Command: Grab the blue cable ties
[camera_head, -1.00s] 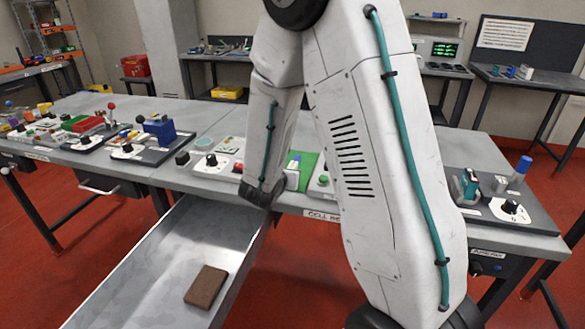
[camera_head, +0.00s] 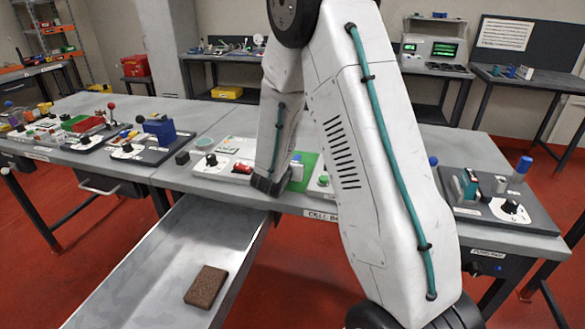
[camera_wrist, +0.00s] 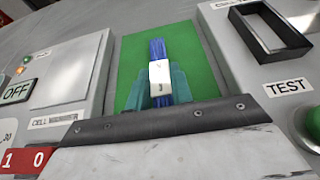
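The blue cable ties (camera_wrist: 158,48) form a narrow bundle with a white band around the middle. In the wrist view they are on a green mat (camera_wrist: 126,58). The teal fingers of my gripper (camera_wrist: 159,88) stand apart, one on each side of the bundle near the white band. I cannot tell whether they touch it. In the head view the bundle's blue top (camera_head: 297,157) shows just right of my wrist, by the green mat (camera_head: 309,172); my fingers are hidden there.
A raised panel marked OFF (camera_wrist: 17,92) is left of the mat, and a TEST panel with a black frame (camera_wrist: 268,30) is right. An open metal drawer (camera_head: 150,285) holding a brown block (camera_head: 206,287) juts out below the table.

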